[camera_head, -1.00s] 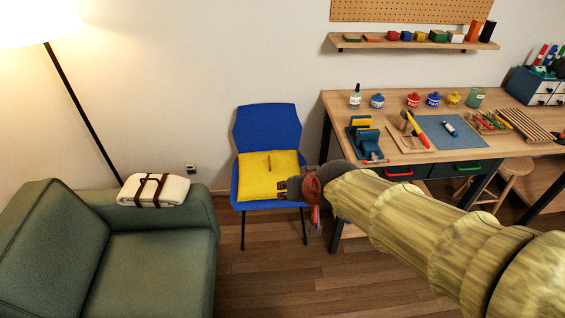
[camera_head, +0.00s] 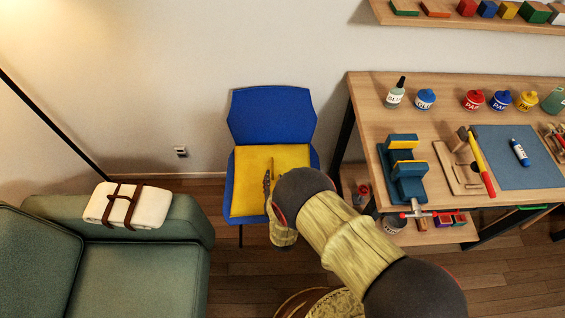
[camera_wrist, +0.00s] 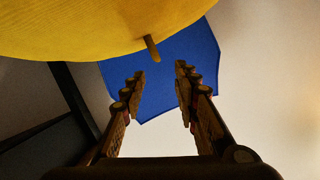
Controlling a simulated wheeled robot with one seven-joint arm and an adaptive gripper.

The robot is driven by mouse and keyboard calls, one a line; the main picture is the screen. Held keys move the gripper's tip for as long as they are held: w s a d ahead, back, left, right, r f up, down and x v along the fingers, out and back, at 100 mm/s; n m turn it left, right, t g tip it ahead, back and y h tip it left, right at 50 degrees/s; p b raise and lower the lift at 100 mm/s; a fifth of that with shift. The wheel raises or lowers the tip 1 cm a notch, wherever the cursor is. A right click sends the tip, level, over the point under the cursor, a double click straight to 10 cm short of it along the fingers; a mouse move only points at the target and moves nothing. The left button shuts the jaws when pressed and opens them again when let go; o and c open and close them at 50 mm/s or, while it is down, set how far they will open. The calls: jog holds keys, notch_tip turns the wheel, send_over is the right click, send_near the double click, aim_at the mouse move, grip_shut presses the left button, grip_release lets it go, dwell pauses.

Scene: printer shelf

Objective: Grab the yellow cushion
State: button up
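The yellow cushion (camera_head: 249,178) lies on the seat of the blue chair (camera_head: 270,115). In the wrist view the cushion (camera_wrist: 90,25) fills the upper left, with a small brown tab (camera_wrist: 152,48) sticking out from it. My gripper (camera_wrist: 160,73) is open there, its two fingers apart with nothing between them. The tab shows just beyond the fingertips, roughly in line with the gap. In the head view my gripper (camera_head: 270,178) is over the cushion's middle, and my arm hides the cushion's right front part. Contact cannot be told.
A green sofa (camera_head: 135,280) with a strapped white blanket (camera_head: 128,204) stands at left. A workbench (camera_head: 440,95) with paint jars and tools is at right, with a lower shelf (camera_head: 430,234) beneath it. Wooden floor (camera_head: 230,270) shows between sofa and bench.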

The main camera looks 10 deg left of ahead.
jog(key=shift+w+f, duration=0.35)
jog(key=shift+w, duration=0.2)
jog(key=b+x, duration=0.1)
jog(key=x, duration=0.1)
jog(key=b+x, duration=0.1)
jog(key=x, duration=0.1)
jog(key=b+x, duration=0.1)
jog(key=x, duration=0.1)
jog(key=shift+w+a+f+b, duration=0.1)
jog(key=shift+w+f+b, duration=0.2)
jog(key=shift+f, duration=0.15)
jog(key=shift+s+r, duration=0.1)
jog(key=shift+c, duration=1.2)
grip_shut()
